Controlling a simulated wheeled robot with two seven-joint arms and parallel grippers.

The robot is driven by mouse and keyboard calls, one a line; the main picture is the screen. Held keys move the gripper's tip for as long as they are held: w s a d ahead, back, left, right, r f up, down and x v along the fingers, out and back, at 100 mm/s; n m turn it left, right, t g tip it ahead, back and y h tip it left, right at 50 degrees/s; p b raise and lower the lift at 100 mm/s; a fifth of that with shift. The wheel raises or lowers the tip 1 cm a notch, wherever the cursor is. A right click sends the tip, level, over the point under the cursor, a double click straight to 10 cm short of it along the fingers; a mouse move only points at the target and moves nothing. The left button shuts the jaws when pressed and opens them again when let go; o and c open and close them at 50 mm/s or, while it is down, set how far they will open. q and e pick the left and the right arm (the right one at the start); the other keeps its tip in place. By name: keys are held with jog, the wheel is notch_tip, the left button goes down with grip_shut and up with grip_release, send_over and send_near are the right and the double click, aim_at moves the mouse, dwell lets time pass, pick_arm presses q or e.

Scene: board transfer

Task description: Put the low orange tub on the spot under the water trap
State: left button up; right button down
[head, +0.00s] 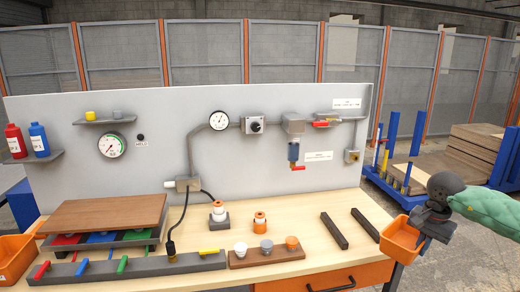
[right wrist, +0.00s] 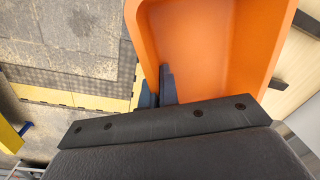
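The low orange tub (head: 399,242) is at the right end of the bench. My right gripper (head: 424,236) is at its right side. In the right wrist view the tub (right wrist: 210,45) is empty, and the gripper's dark fingers (right wrist: 158,88) are close together, one on each side of its wall. The tub appears held at the bench's right edge, with floor on one side and bench top on the other. The water trap (head: 293,150), with a blue bowl and red lever, hangs on the grey panel. No marked spot is clear beneath it. My left gripper is not in view.
Two dark bars (head: 334,230) (head: 365,225) lie on the bench top between the trap and tub. The wood between the fittings and bars is clear.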

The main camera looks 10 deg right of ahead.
aim_at(405, 265)
jog(key=shift+d+f+n, duration=0.15)
jog(key=shift+f+n, duration=0.25)
jog(key=shift+n, duration=0.2)
jog(key=a+f+n, duration=0.4)
jog(key=f, duration=0.1)
jog(key=shift+f, duration=0.15)
jog(key=a+f+n, duration=0.3)
jog(key=a+f, duration=0.2)
jog(key=a, duration=0.9)
jog(key=a+f+n, duration=0.3)
jog(key=a+f, duration=0.2)
jog(key=a, duration=0.8)
jog(key=shift+s+a+f+g, duration=0.15)
jog(key=shift+s+a+g, duration=0.15)
jog(key=shift+a, duration=0.05)
